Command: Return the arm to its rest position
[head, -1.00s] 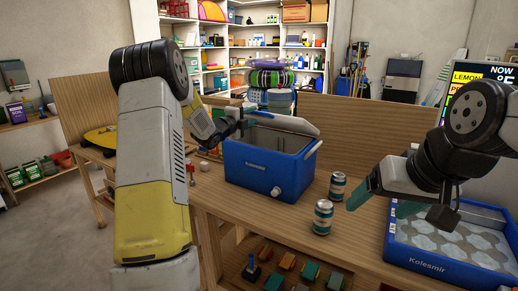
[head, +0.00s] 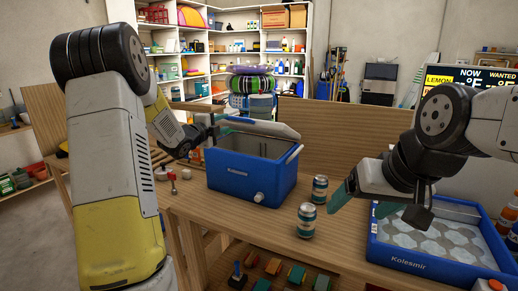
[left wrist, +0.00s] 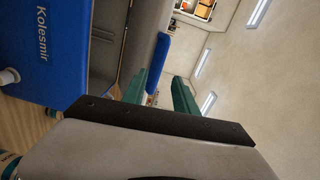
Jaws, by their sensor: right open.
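My left arm comes in from the left in the head view. Its gripper (head: 216,126) is beside the left rear of the blue cooler (head: 240,178), near the raised grey lid (head: 262,127). The cooler wall (left wrist: 38,50) and lid also show there. My right gripper (head: 364,202) is open and empty, in front of the blue Kolesmir tray (head: 408,262) and right of the cans. Its teal fingers are spread.
Two cans (head: 319,189) (head: 306,221) stand on the wooden table (head: 255,222) between the cooler and my right gripper. A small red-topped item (head: 172,182) is left of the cooler. A shelf below the table edge holds several small coloured things. A wooden panel (head: 345,127) stands behind.

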